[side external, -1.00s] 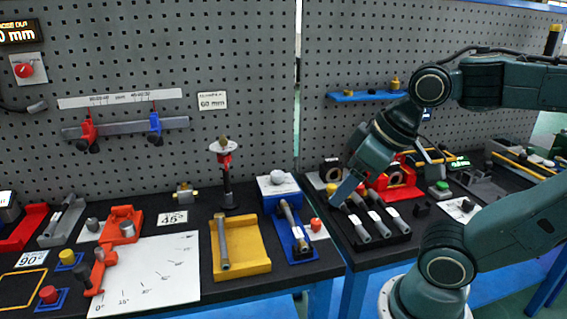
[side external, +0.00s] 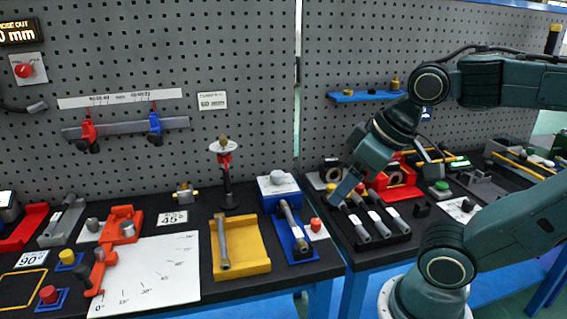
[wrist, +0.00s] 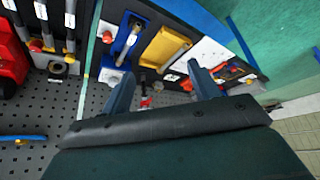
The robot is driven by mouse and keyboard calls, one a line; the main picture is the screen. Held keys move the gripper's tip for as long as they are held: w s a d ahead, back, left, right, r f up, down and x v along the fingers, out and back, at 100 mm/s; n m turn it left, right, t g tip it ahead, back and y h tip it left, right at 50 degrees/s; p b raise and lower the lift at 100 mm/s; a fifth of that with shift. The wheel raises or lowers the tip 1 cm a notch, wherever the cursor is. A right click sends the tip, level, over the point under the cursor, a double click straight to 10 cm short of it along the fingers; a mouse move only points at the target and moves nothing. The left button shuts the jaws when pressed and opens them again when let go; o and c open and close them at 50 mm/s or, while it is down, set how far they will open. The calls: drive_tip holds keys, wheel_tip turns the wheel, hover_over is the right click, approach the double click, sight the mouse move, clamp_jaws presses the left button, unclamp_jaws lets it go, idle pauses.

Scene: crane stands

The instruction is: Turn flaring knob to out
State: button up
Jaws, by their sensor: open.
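No readable label names the flaring knob, so I cannot tell for certain which control it is. A red round knob (side external: 25,70) sits on a light plate on the pegboard at the far left, under a lit display (side external: 17,31). A pale round knob (side external: 278,178) tops a blue box on the bench, and it also shows in the wrist view (wrist: 112,75). My gripper (side external: 341,196) is over the right bench, near the black rack, apart from both knobs. In the wrist view its fingers (wrist: 160,72) are spread with nothing held between them.
A black rack (side external: 385,240) with grey-handled tools lies under my gripper. A yellow tray (side external: 255,262), a blue tray (side external: 302,252) and a white angle board (side external: 165,285) are on the left bench. Red and blue clamps (side external: 155,125) hang on a pegboard rail.

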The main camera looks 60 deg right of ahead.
drive_tip(key=w+d+r+m+g, duration=0.1)
drive_tip(key=w+d+r+m, duration=0.15)
drive_tip(key=w, duration=0.25)
drive_tip(key=w+d+r+m+g, duration=0.1)
drive_tip(key=w+d+r+m, duration=0.15)
drive_tip(key=w, duration=0.25)
drive_tip(key=m+g, duration=0.4)
drive_tip(key=m, duration=0.9)
hover_over(277, 173)
wheel_tip(277, 173, down, 9)
drive_tip(key=shift+d, duration=0.15)
wheel_tip(277, 173, down, 14)
drive_tip(key=shift+r, duration=0.1)
drive_tip(key=shift+c, duration=0.4)
